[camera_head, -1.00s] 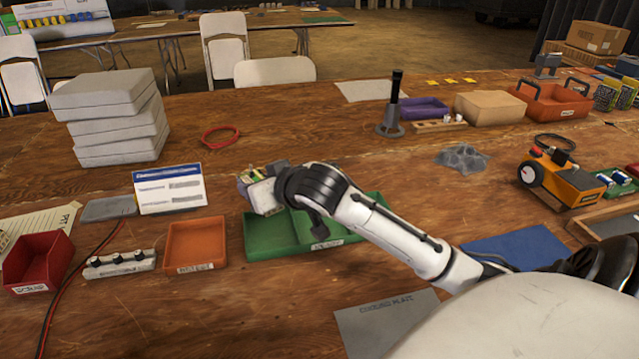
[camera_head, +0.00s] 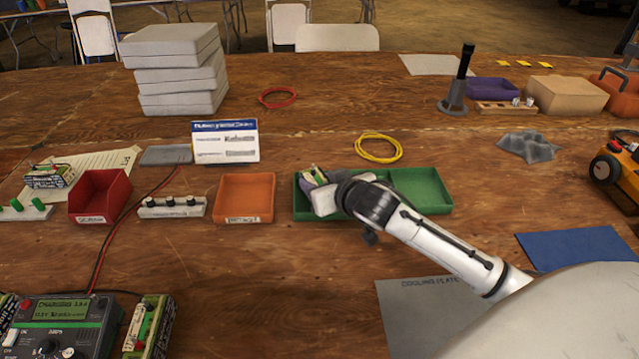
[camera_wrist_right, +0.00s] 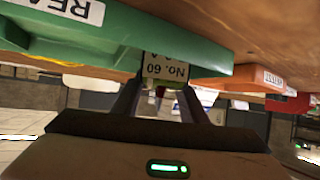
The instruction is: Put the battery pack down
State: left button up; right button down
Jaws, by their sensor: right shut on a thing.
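The battery pack shows as a small patch (camera_head: 315,176) at the tip of my right gripper (camera_head: 322,187) in the head view, mostly hidden by the gripper. In the right wrist view the pack (camera_wrist_right: 165,69), with a label reading "No. 60", sits between the two dark fingers (camera_wrist_right: 158,95), which are shut on it. The gripper is over the left compartment of the green tray (camera_head: 420,208). The green tray also shows in the wrist view (camera_wrist_right: 120,30), close beside the pack. I cannot tell whether the pack touches the tray floor. My left gripper is out of view.
An orange tray (camera_head: 245,197) stands left of the green tray, then a red bin (camera_head: 100,195). A charger (camera_head: 62,322) with another pack (camera_head: 148,327) beside it is at the lower left. A yellow cable ring (camera_head: 379,148) lies behind the green tray. A grey cooling plate (camera_head: 415,310) lies in front.

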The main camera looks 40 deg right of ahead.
jog(key=shift+w+r, duration=0.1)
jog(key=c, duration=1.1)
grip_release()
jog(key=p+v, duration=0.1)
jog(key=v, duration=1.1)
